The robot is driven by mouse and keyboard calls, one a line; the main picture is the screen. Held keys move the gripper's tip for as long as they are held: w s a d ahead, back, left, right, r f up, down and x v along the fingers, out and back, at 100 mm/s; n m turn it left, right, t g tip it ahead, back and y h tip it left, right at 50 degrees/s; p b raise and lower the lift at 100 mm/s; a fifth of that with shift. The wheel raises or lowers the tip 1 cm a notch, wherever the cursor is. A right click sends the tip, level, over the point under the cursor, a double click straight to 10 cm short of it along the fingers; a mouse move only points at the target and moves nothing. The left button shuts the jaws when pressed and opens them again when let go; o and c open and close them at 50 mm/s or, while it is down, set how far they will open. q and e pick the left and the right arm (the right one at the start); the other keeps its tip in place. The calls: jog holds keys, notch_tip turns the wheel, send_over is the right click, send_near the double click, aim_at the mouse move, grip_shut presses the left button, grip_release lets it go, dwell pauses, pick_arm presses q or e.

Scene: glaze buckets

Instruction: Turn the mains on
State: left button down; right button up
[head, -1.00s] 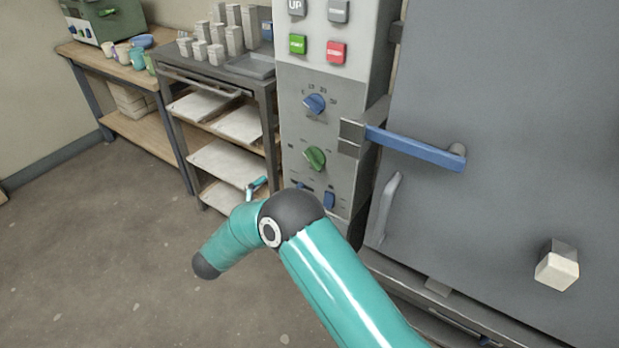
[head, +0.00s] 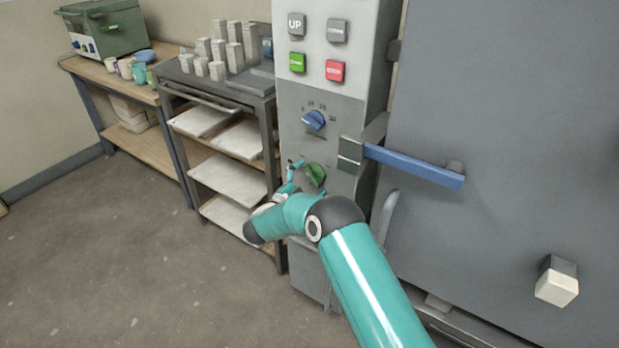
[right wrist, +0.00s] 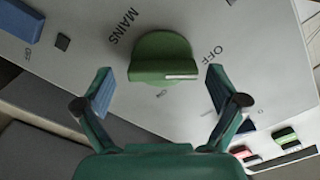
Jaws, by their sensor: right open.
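The green mains knob (head: 315,174) is on the light grey control panel (head: 345,107) of the large grey cabinet. In the right wrist view the green knob (right wrist: 160,57) has "MAINS" on its left, "OFF" at its upper right and a small "ON" below it. A white mark lies at the knob's lower right edge. My right gripper (head: 296,164) is open, just left of the knob in the head view. In the right wrist view its fingertips are spread on either side of the knob, apart from it. My left gripper is out of view.
A blue dial (head: 314,120) sits above the knob, with several push buttons higher up. A blue door handle (head: 415,166) sticks out to the right. A metal shelf rack (head: 225,172) stands close on the left. The floor in front is clear.

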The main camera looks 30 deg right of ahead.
jog(key=shift+w+d, duration=0.2)
jog(key=shift+d, duration=0.25)
